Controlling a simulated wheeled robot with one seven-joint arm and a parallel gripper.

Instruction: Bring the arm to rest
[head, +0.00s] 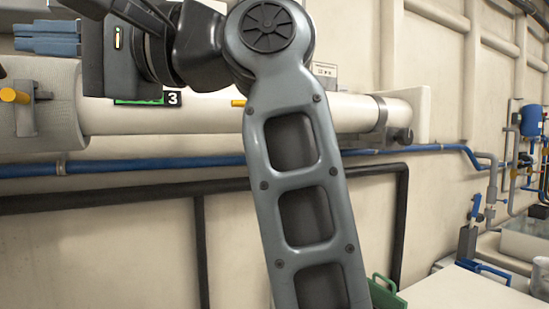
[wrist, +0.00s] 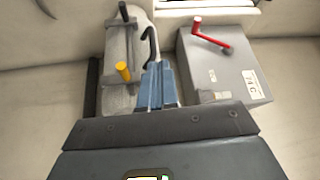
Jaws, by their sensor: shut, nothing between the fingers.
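My arm rises through the middle of the head view and bends to the upper left. My gripper (head: 20,36) shows there with blue fingers pointing left, in front of a white cylinder. In the wrist view my gripper (wrist: 156,68) has its blue fingers side by side, shut and empty. They point towards the gap between a grey fitting with a yellow knob (wrist: 123,71) and a grey box (wrist: 225,70) with a red lever (wrist: 212,37). I cannot tell whether the fingers touch anything. My arm hides part of the wall and pipes behind it.
A white horizontal cylinder (head: 200,112) runs along the wall, with a label "3". Below it are a blue pipe (head: 200,162) and a black pipe (head: 120,200). At the right are blue valves (head: 530,120), a blue-handled item (head: 482,268) and a green handle (head: 385,292) near a white surface.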

